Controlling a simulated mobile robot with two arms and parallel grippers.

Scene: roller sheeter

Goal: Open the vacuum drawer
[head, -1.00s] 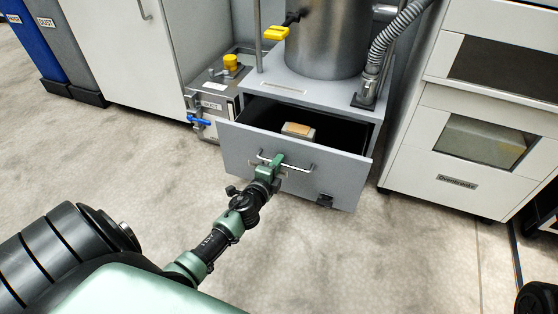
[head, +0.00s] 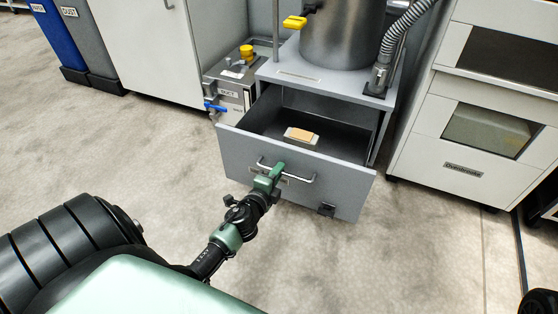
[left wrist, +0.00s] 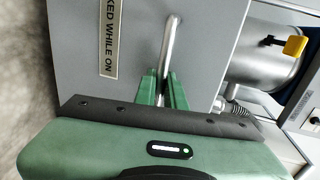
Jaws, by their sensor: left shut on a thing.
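The vacuum drawer (head: 240,148) is a grey drawer under a metal cylinder in the head view. It stands pulled well out, with its dark inside showing. A small block with a tan top (head: 301,136) lies inside it. My left gripper (head: 277,170) is shut on the drawer's metal bar handle (head: 300,179), near the handle's middle. In the left wrist view its green fingers (left wrist: 162,88) are on either side of the handle bar (left wrist: 171,45), beside a label partly reading "KED WHILE ON". My right gripper is not in view.
The metal cylinder (head: 340,35) and a ribbed hose (head: 402,30) stand above the drawer. A box with a yellow cap (head: 231,88) is at its left. A white cabinet (head: 425,150) stands close at the right. Floor in front is clear.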

